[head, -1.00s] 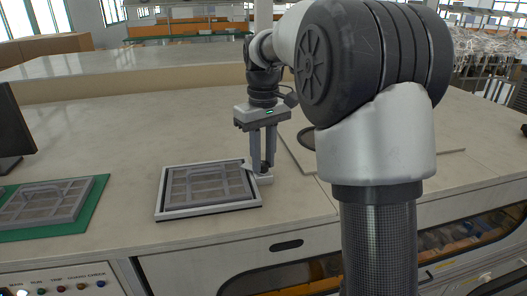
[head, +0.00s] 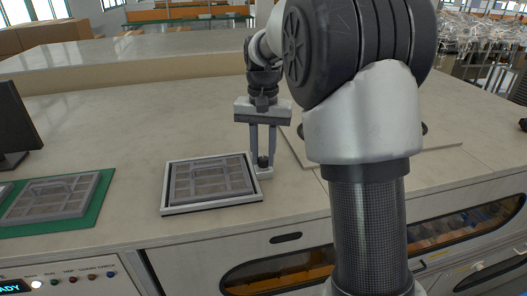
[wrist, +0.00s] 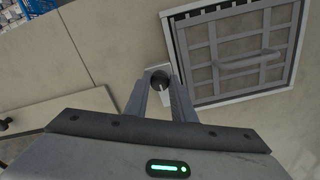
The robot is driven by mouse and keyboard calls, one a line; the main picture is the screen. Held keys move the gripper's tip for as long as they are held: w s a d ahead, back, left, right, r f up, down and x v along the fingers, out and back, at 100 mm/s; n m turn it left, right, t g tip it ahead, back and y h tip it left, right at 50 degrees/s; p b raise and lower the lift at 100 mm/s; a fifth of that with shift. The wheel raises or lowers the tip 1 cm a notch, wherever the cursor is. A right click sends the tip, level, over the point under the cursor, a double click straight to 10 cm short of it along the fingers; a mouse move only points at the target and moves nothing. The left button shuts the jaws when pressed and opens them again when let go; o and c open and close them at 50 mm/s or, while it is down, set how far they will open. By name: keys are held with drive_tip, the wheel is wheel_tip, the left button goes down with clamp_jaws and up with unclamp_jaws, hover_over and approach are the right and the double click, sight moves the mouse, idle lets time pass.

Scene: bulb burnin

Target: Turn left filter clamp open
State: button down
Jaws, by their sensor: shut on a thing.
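A grey filter (head: 212,180) with a handle lies in a white-edged frame (head: 215,208) set in the bench top. It also shows at upper right in the wrist view (wrist: 240,45). A small clamp with a dark round knob (wrist: 159,78) stands beside the frame, at its right edge in the head view. My gripper (head: 263,160) points down and is shut on this knob, one finger on each side. A light part of the clamp shows between the fingers, alongside the frame and apart from the filter. The rest of the clamp is hidden by the fingers.
A second filter (head: 55,195) lies on a green mat (head: 95,218) at the left. A dark monitor (head: 15,125) stands behind it. A pale board (head: 440,145) lies to the right, partly behind my arm. The bench behind the frame is clear.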

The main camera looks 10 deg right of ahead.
sight(263, 159)
drive_tip(key=shift+m, duration=0.4)
drive_tip(key=c, duration=1.5)
unclamp_jaws()
wheel_tip(263, 159, up, 18)
drive_tip(key=shift+f+p, duration=0.25)
drive_tip(key=shift+p, duration=0.45)
